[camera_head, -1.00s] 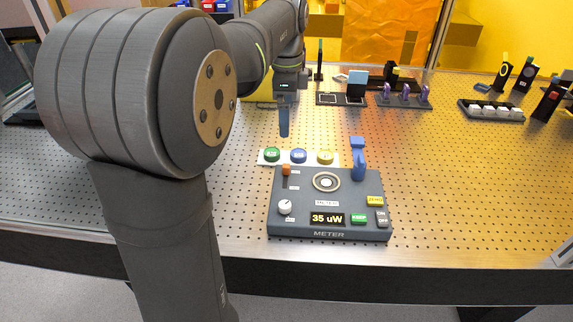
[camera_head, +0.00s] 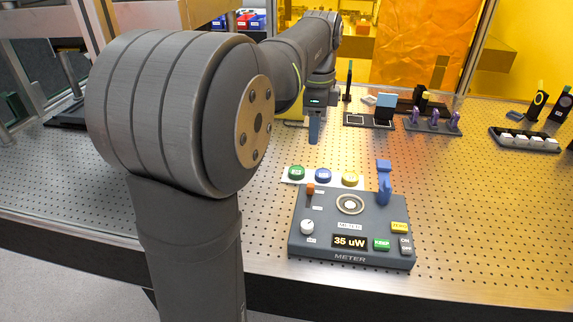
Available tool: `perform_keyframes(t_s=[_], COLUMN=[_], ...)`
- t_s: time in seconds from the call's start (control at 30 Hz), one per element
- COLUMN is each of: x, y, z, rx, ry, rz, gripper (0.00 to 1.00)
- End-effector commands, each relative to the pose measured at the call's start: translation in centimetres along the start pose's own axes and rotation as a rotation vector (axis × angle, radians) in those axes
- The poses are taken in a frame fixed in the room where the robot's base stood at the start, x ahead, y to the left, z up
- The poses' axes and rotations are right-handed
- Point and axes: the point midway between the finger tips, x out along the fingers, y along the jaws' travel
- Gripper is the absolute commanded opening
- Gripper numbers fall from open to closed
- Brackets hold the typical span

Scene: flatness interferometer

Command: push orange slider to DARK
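The orange slider (camera_head: 311,189) is a small knob at the upper end of a short vertical slot at the upper left of the dark grey meter box (camera_head: 328,225). Small labels sit beside the slot, too small to read. The meter display (camera_head: 349,242) reads 35 uW. My gripper (camera_head: 314,138) points down above the table behind the meter, apart from the slider. Its blue fingers show as one narrow shape, so I cannot tell whether they are open or shut. Nothing is visibly held.
A white knob (camera_head: 307,227) is below the slider.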

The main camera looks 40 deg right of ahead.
Motion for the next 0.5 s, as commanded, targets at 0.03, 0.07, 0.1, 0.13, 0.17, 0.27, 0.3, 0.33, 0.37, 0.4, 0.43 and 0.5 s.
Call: perform_keyframes(t_s=[0.03, 0.07, 0.1, 0.13, 0.17, 0.27, 0.3, 0.33, 0.37, 0.4, 0.43, 0.5], x=[0.6, 1.0, 1.6, 2.1, 2.7, 4.9, 5.8, 6.5, 7.2, 8.1, 8.7, 10.2], y=[0.1, 0.1, 0.1, 0.1, 0.1, 0.1, 0.1, 0.1, 0.1, 0.1, 0.1, 0.1], z=[0.0, 0.0, 0.0, 0.0, 0.0, 0.0, 0.0, 0.0, 0.0, 0.0, 0.0, 0.0], rx=[0.000, 0.000, 0.000, 0.000, 0.000, 0.000, 0.000, 0.000, 0.000, 0.000, 0.000, 0.000], ry=[-0.001, -0.001, -0.001, -0.001, -0.001, -0.001, -0.001, -0.001, -0.001, -0.001, -0.001, -0.001], rz=[0.004, 0.005, 0.004, 0.005, 0.005, 0.006, 0.006, 0.006, 0.006, 0.006, 0.006, 0.006], gripper=[0.40, 0.40, 0.40, 0.40, 0.40, 0.40, 0.40, 0.40, 0.40, 0.40, 0.40, 0.40])
